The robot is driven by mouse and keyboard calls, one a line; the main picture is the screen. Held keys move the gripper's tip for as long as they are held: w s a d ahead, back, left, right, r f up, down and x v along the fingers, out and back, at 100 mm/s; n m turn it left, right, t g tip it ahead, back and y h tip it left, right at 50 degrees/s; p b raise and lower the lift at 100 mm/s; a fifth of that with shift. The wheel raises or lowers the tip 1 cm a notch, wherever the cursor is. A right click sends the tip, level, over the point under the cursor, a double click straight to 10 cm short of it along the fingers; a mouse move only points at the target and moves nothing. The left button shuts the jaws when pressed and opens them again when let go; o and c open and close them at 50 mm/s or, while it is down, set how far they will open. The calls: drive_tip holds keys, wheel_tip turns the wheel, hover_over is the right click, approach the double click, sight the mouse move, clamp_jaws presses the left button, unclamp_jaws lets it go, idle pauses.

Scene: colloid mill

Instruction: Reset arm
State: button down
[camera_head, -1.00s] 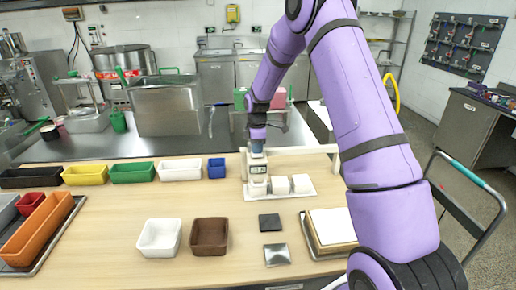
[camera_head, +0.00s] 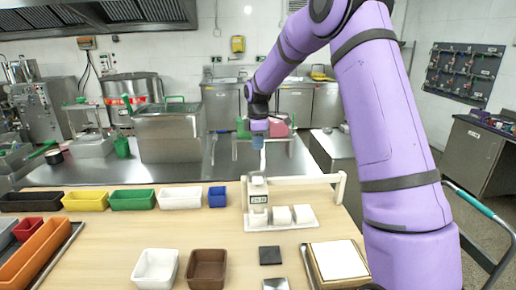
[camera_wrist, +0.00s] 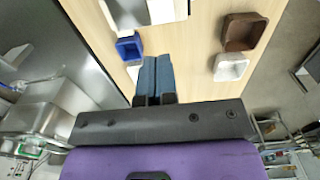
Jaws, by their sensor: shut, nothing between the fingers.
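My purple arm reaches in from the right in the head view. My gripper (camera_head: 258,144) hangs above the small white device with a display (camera_head: 258,198), with a gap between them. In the wrist view my gripper's two blue fingers (camera_wrist: 155,60) lie side by side, shut and empty. A thin white upright piece on the device shows just below the fingers in the head view.
A row of bins, including yellow (camera_head: 86,200), green (camera_head: 133,199) and blue (camera_head: 217,197), lines the table's back left. White (camera_head: 156,268) and brown (camera_head: 207,268) bins stand in front. A tray (camera_head: 338,262) lies at right.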

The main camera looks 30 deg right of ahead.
idle(0.4)
drive_tip(key=s+a+r+m+t, duration=0.1)
drive_tip(key=s+a+r+m, duration=0.2)
drive_tip(key=s+r, duration=0.6)
drive_tip(key=s+a+r+m+t, duration=0.2)
drive_tip(key=s+a+r+m, duration=0.1)
drive_tip(key=s+r, duration=0.55)
drive_tip(key=s+a+f+m+t, duration=0.2)
drive_tip(key=s+m, duration=0.5)
drive_tip(key=s, duration=1.7)
drive_tip(key=shift+a, duration=0.2)
